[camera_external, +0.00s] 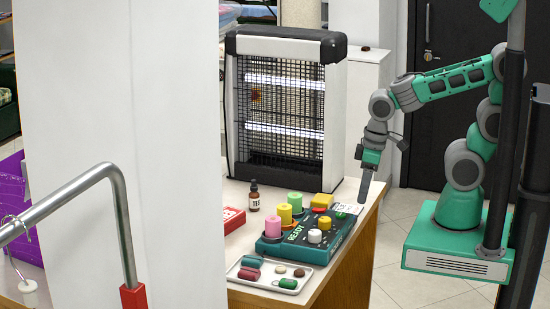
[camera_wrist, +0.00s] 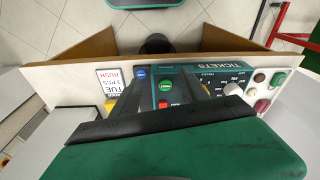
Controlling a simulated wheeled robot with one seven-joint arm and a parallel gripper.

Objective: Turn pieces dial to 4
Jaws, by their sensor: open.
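The dial's setting is too small to read. My gripper (camera_external: 363,188) is open and empty, pointing down just behind and right of the machine, apart from the knobs. In the wrist view its dark fingers partly hide the machine.
A tag (camera_wrist: 110,82) reads TUE, 3 PCS, RUSH. The machine also has a blue button (camera_wrist: 141,72), a green button (camera_wrist: 164,88) and a red one (camera_wrist: 163,105).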

